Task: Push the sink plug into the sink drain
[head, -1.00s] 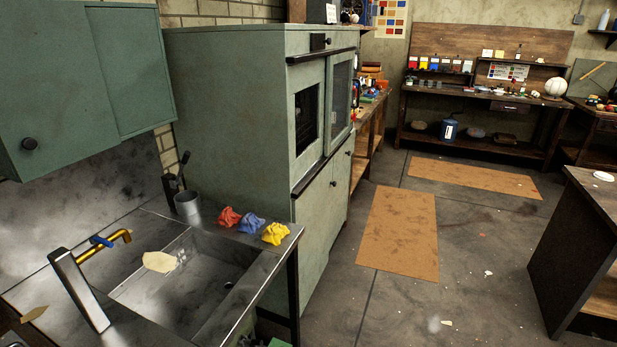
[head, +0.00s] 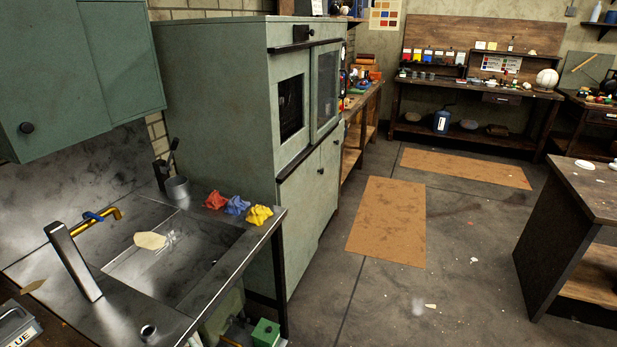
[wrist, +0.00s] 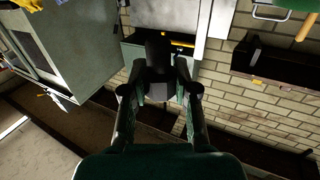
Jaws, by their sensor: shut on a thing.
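My gripper (wrist: 158,92) shows only in the wrist view, with its green body at the bottom and its two dark fingers shut on a dark, blunt thing (wrist: 158,52). This looks like the sink plug, but it is too dark to be sure. It is held up in the air, away from the counter. In the head view, the metal sink basin (head: 205,285) is at the lower left. The sink drain (head: 214,262) is at most a small dark spot on its floor. Neither the sink nor the drain can be made out in the wrist view.
A grey cup (head: 177,188) and red, blue and yellow crumpled cloths (head: 237,205) lie along the back right rim. A tall green cabinet (head: 225,110) stands behind. Floor to the right is open.

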